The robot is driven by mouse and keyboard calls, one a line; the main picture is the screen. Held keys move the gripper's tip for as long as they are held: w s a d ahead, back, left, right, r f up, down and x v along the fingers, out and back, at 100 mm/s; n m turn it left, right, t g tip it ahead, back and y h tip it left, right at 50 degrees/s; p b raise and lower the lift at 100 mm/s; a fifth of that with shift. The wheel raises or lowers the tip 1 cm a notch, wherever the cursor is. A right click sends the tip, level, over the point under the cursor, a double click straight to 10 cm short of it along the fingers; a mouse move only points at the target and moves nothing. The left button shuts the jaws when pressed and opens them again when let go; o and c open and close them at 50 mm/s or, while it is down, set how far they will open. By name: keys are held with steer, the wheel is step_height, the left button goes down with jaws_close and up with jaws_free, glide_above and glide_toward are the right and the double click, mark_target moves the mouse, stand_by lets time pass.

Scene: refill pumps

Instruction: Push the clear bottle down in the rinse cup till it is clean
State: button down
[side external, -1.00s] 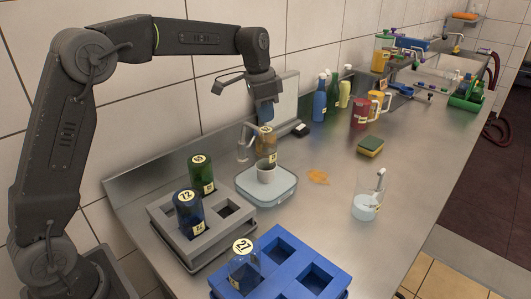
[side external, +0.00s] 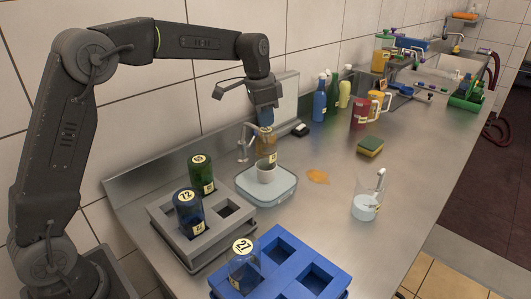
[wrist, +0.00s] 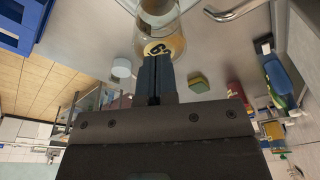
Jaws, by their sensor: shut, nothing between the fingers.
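A clear, slightly amber-tinted bottle (side external: 265,147) stands upright in the small white rinse cup (side external: 266,173). The cup stands on a pale square base (side external: 256,190). My gripper (side external: 267,125) is shut and empty, pointing down right above the bottle. Its tips are at the bottle's top, hiding part of it; I cannot tell for sure whether they touch. In the wrist view the bottle (wrist: 171,43) has a yellow numbered label on its top, just past my closed fingertips (wrist: 155,58).
A faucet (side external: 243,147) stands close left of the cup. A grey rack (side external: 168,226) holds green and blue bottles; a blue rack (side external: 285,285) holds a clear bottle (side external: 243,268) marked 27. A beaker (side external: 366,200), a sponge (side external: 370,146) and an orange spill (side external: 318,177) lie to the right.

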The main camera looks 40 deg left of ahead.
mark_target(265, 129)
steer(key=shift+f, duration=1.45)
steer(key=shift+r, duration=2.55)
steer(key=shift+f, duration=2.55)
steer(key=shift+r, duration=2.6)
steer(key=shift+f, duration=0.1)
